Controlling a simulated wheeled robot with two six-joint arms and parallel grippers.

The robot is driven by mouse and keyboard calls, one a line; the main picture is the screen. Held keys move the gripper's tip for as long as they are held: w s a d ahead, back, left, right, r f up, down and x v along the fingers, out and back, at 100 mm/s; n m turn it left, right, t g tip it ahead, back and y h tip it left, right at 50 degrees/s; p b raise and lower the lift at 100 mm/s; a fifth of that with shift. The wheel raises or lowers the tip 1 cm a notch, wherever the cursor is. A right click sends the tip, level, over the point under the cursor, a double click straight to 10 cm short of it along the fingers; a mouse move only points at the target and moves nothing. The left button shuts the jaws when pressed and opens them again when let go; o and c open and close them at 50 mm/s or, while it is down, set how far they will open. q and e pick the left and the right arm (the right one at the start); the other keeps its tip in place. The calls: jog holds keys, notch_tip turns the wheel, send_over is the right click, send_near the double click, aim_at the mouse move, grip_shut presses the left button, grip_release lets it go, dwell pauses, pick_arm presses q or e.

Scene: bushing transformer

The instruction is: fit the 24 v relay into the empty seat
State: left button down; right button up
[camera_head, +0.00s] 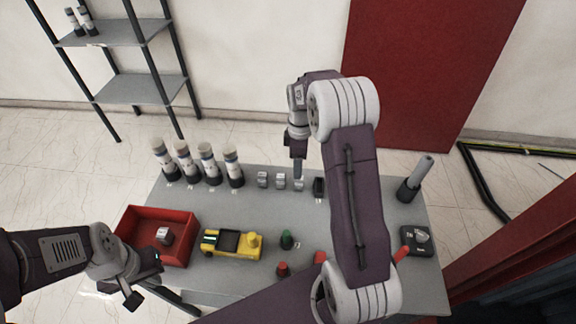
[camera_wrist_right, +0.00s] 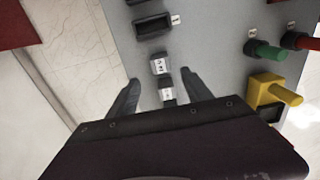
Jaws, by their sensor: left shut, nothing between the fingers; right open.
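Small grey relays stand in a row at the back of the table: a left one (camera_head: 263,180), a middle one (camera_head: 281,181) and a right one (camera_head: 299,185). Their labels are too small to read, so I cannot tell which is the 24 V one. My right gripper (camera_head: 298,169) points down over the right relay. A dark hollow frame, apparently the empty seat (camera_wrist_right: 153,27), lies beyond. My left gripper (camera_head: 133,299) is shut and empty near the front left.
A red bin (camera_head: 190,225) with a labelled block (camera_head: 164,236) stands left. A yellow device (camera_head: 218,241), a green button (camera_head: 287,240) and red parts (camera_head: 282,268) lie in front. Several tall cylinders (camera_head: 207,165) stand back left. My right arm hides the table's middle right.

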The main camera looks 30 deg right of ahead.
aim_at(299, 183)
jog(key=shift+s+f, duration=0.9)
jog(key=shift+w+f, duration=0.25)
jog(key=shift+f, duration=0.3)
jog(key=shift+w+f, duration=0.25)
jog(key=shift+f, duration=0.25)
notch_tip(299, 183, down, 4)
jog(key=shift+d+f, duration=0.15)
jog(key=shift+f, duration=0.1)
pick_arm(q)
jog(key=shift+s+r, duration=0.25)
jog(key=shift+s, duration=0.35)
pick_arm(e)
jog(key=shift+w+f, duration=0.1)
jog(key=shift+w, duration=0.05)
grip_shut()
